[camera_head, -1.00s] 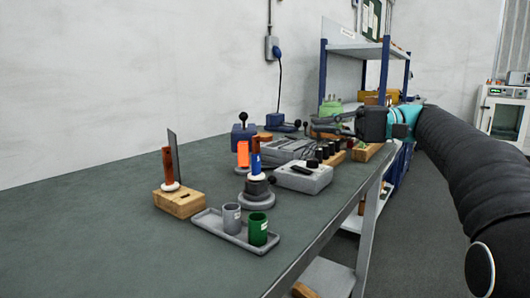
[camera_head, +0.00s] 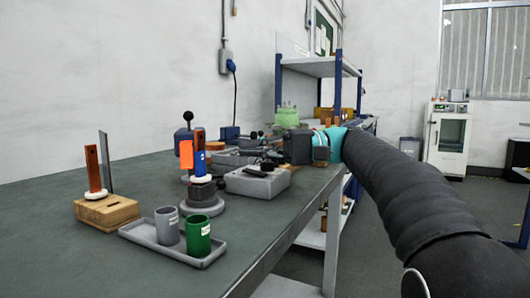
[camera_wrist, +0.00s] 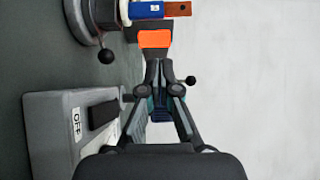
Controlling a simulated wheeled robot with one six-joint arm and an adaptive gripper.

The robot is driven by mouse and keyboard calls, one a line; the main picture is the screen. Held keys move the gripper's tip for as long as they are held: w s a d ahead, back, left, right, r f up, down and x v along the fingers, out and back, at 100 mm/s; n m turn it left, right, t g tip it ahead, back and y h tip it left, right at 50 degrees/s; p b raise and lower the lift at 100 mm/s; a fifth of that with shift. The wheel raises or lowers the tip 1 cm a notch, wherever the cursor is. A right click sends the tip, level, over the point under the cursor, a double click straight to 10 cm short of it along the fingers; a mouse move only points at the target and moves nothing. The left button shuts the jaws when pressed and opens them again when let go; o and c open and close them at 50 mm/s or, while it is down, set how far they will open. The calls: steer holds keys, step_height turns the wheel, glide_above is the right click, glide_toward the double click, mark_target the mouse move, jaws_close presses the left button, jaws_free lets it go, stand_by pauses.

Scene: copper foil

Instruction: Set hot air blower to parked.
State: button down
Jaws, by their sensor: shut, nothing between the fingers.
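I cannot tell for sure which thing is the hot air blower. A grey box with a black switch (camera_head: 258,182) sits on the bench; in the wrist view the grey box (camera_wrist: 50,130) bears an "OFF" label beside its black switch (camera_wrist: 103,115). A blue and brown upright piece (camera_head: 200,155) stands on a round grey base (camera_head: 203,203); its blue part (camera_wrist: 147,10) shows at the top of the wrist view. An orange piece (camera_wrist: 155,39) shows just beyond my fingertips. My gripper (camera_wrist: 158,68) is shut and empty, above the bench beside the grey box.
A grey tray (camera_head: 135,231) holds a grey cup (camera_head: 167,225) and a green cup (camera_head: 198,235) near the front edge. A wooden block (camera_head: 107,213) holds a brown upright piece. A shelf unit (camera_head: 318,65) stands behind my arm. The bench's left side is clear.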

steer(key=x, duration=0.8)
steer(key=shift+a+b, duration=0.3)
steer(key=shift+b, duration=0.15)
steer(key=shift+s+t, duration=0.1)
steer(key=shift+t, duration=0.2)
